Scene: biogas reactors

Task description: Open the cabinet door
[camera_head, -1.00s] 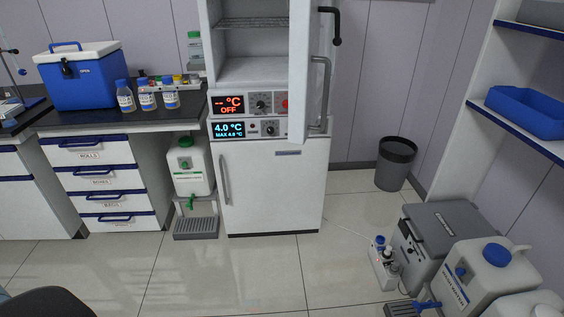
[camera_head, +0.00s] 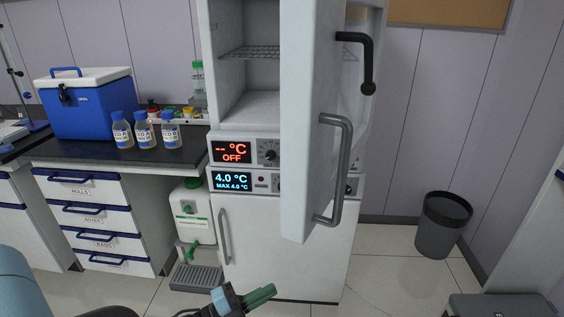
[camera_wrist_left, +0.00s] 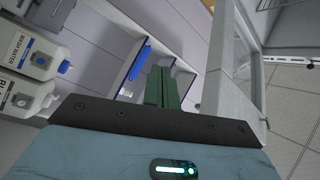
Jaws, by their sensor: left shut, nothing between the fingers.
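The tall white cabinet (camera_head: 240,112) stands at the centre of the head view. Its upper door (camera_head: 306,130) stands open, swung outward, showing a wire shelf inside. A long grey handle (camera_head: 346,170) is on that door. The lower door (camera_head: 275,245) is closed and has a vertical grey handle (camera_head: 224,237) on its left. My left gripper (camera_head: 272,291) is low in the head view, in front of the lower door, shut and empty. Its green fingers (camera_wrist_left: 161,88) show together in the left wrist view, apart from the white panel to their right. My right gripper is out of view.
A black counter (camera_head: 100,150) with a blue cooler box (camera_head: 92,108) and several bottles stands at left. A white canister (camera_head: 192,212) sits below, beside the cabinet. A dark bin (camera_head: 443,228) stands right of it. A grey box (camera_head: 500,306) is at bottom right. Floor between them is clear.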

